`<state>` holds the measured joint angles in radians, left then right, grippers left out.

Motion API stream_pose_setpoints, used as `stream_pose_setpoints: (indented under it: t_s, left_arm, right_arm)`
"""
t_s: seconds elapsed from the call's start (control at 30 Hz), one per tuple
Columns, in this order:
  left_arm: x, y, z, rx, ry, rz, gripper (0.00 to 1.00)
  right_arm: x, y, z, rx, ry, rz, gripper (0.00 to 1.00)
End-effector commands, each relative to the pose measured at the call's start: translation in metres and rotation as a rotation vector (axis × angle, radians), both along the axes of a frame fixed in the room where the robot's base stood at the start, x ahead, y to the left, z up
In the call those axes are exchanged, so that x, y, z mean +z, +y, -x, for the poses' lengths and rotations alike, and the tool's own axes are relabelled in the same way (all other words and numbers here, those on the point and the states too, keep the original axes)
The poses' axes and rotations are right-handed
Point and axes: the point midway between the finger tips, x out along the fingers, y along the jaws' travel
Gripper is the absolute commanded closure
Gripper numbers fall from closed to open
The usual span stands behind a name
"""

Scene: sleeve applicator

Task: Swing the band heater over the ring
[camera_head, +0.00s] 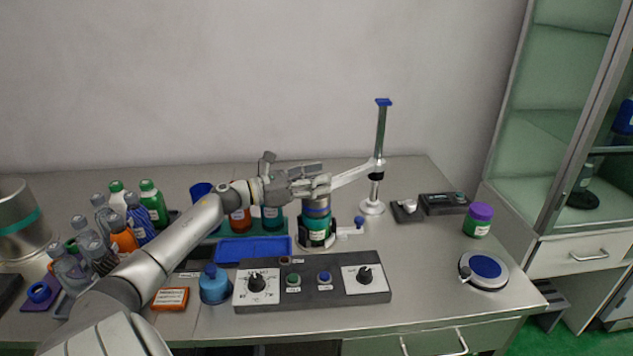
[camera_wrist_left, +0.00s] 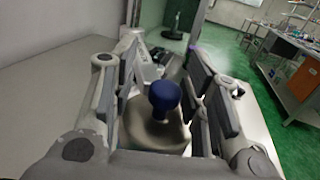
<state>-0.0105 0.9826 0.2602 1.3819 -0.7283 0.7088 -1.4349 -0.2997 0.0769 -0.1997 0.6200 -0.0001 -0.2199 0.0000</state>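The band heater (camera_wrist_left: 155,133) is a pale rounded head on a light swing arm (camera_head: 350,175), with a dark blue knob (camera_wrist_left: 163,95) on top. The swing arm runs to an upright metal post (camera_head: 380,135) with a blue cap. In the head view my left gripper hides most of the heater, which is above a green container (camera_head: 317,233) with a blue upper part. The ring cannot be made out clearly there. My left gripper (camera_head: 312,182) is around the knob; in the wrist view its fingers (camera_wrist_left: 163,88) stand apart with gaps on both sides. My right gripper is not in view.
A control box (camera_head: 312,293) with dials stands in front of the container. A blue tray (camera_head: 253,250) and bottles (camera_head: 240,220) are to the left. A purple-lidded jar (camera_head: 478,220) and round blue-topped device (camera_head: 484,267) are at right. Table between box and jar is mostly clear.

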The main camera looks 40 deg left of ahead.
Motion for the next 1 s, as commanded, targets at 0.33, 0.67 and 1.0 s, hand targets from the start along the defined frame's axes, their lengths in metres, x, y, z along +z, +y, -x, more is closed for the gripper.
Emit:
stream_pose_setpoints:
  t_s: [0.33, 0.67, 1.0]
  left_arm:
    - [-0.004, -0.001, 0.002, -0.005, 0.007, 0.001, 0.54]
    - [-0.006, 0.013, 0.035, -0.004, 0.010, 0.002, 0.54]
    - [-0.005, 0.036, 0.088, -0.004, 0.007, 0.002, 0.54]
  right_arm:
    - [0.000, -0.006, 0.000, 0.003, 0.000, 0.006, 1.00]
    - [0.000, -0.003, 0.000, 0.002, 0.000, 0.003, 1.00]
    - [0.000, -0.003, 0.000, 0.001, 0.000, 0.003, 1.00]
